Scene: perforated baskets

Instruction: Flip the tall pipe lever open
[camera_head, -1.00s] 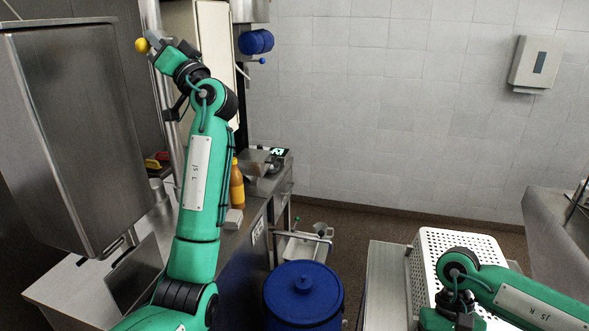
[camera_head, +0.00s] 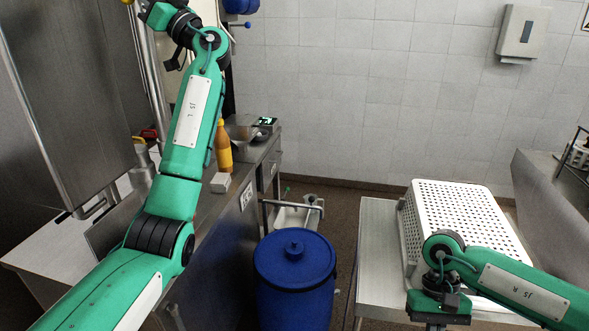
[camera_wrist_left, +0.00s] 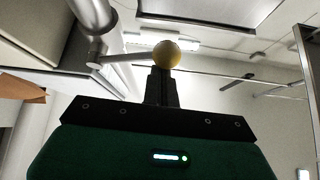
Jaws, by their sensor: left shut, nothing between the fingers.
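The tall pipe lever shows in the left wrist view as a thin rod (camera_wrist_left: 125,58) ending in a yellow ball knob (camera_wrist_left: 166,55). The rod branches from the thick metal pipe (camera_wrist_left: 93,15) on the left. My left gripper (camera_wrist_left: 160,76) is shut and empty, its fingertips right at the knob's lower side; I cannot tell whether they touch. In the head view the tall pipe (camera_head: 151,85) stands behind my left arm, and the knob and left fingertips are at or beyond the top edge. My right gripper (camera_head: 438,313) is low at the right; its fingers are not clear.
A steel cabinet (camera_head: 75,100) stands left of the pipe. A counter holds an orange bottle (camera_head: 223,148). A blue lidded bin (camera_head: 295,268) stands on the floor. A white perforated basket (camera_head: 470,215) sits upside down on a steel table (camera_head: 378,240) at the right.

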